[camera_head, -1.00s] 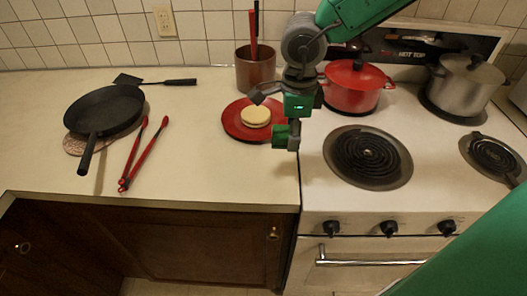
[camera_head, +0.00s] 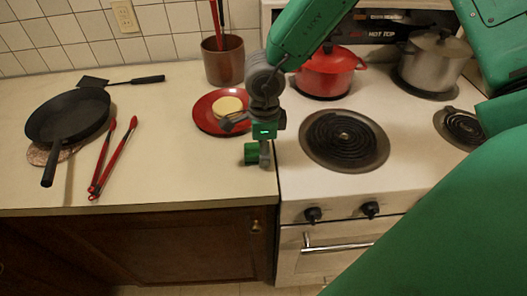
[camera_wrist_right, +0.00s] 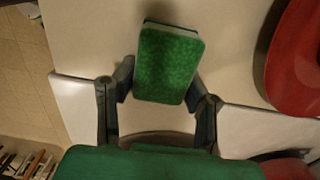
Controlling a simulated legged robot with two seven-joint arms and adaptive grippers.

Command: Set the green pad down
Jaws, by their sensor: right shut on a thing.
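In the right wrist view the pad (camera_wrist_right: 168,62) sits between the two fingers of the right gripper (camera_wrist_right: 160,86). In the head view the pad is over the counter's right front part, in front of the red plate and close to the stove. I cannot tell whether it touches the counter. My left gripper is not in view.
A red plate (camera_head: 204,117) with a round pale item (camera_head: 226,105) lies behind the pad. Red tongs (camera_head: 115,158), a black pan (camera_head: 66,116) and a spatula (camera_head: 135,81) are left. The stove (camera_head: 290,183) with a red pot (camera_head: 325,75) is right. Counter between tongs and pad is clear.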

